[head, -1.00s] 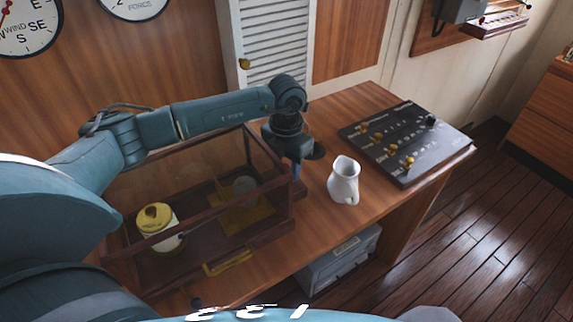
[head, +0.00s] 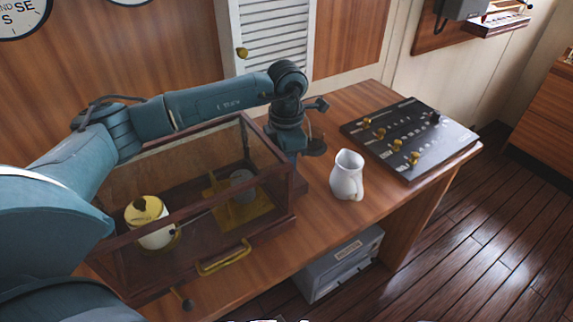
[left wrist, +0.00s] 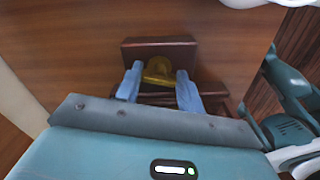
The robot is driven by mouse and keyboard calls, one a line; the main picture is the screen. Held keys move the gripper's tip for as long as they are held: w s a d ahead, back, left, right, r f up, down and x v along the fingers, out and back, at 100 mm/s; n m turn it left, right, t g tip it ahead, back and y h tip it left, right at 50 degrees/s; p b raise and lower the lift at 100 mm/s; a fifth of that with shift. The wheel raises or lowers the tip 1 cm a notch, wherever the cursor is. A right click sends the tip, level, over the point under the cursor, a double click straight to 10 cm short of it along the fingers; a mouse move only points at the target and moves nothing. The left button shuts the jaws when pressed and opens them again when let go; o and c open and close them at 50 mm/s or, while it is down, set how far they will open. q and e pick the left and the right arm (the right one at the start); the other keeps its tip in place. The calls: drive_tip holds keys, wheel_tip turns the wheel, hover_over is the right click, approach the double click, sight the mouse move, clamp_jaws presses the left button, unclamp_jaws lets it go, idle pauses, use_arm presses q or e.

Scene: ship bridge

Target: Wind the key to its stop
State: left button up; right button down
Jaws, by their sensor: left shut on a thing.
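The brass key (left wrist: 158,70) shows in the left wrist view between the two blue fingers of my left gripper (left wrist: 158,88), in front of a dark wooden block. My left gripper (head: 293,172) is shut on it. In the head view the gripper points down at the right end of a wood-framed glass case (head: 294,206), and the key and fingertips are hidden there. Inside the case are a white drum with a brass top (head: 150,222) and a brass mechanism with a grey cylinder (head: 242,182). My right gripper is not in view.
A white jug (head: 347,176) stands on the wooden desk just right of the gripper. A dark control panel (head: 408,138) with brass knobs lies farther right. A brass handle (head: 225,258) is on the case's front. A grey box (head: 340,265) sits below the desk.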

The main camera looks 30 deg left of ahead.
use_arm(q)
drive_tip(key=shift+m+b, duration=0.35)
drive_tip(key=shift+m, duration=0.35)
drive_tip(key=o, duration=1)
drive_tip(key=shift+r, duration=0.15)
wheel_tip(320, 180, up, 13)
drive_tip(key=b, duration=0.1)
drive_tip(key=shift+c, duration=0.3)
